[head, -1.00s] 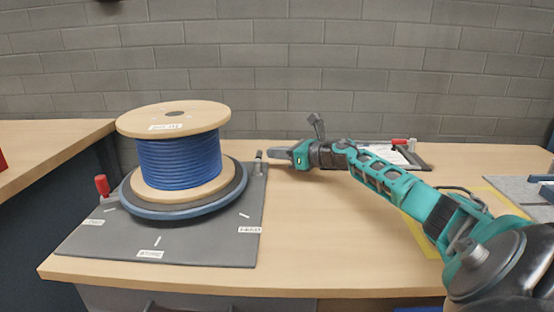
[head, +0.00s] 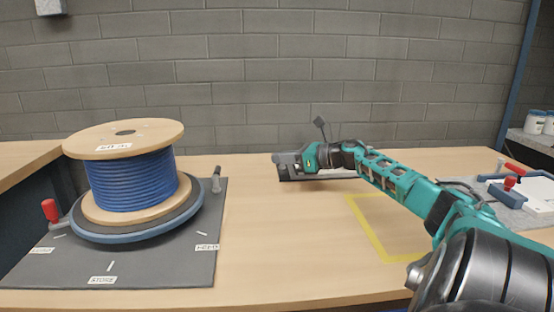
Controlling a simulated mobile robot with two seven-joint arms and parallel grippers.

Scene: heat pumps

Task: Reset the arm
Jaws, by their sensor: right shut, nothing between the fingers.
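My right arm, teal and black, reaches in from the lower right across the wooden bench. My right gripper (head: 284,161) points left over the back part of the bench, shut and empty. It is clear of the cable spool. The spool has blue cable (head: 133,181) wound between pale wooden flanges. It stands upright on a round blue-grey turntable (head: 137,232) at the left. My left gripper is not in view.
A dark grey board (head: 165,265) with STORE and FEED labels carries the turntable, a red-knobbed lever (head: 50,211) and a dark lever (head: 216,180). A flat dark-edged item (head: 318,176) lies below my right gripper. A yellow outline (head: 372,228) marks the bench. White jars (head: 536,123) stand far right.

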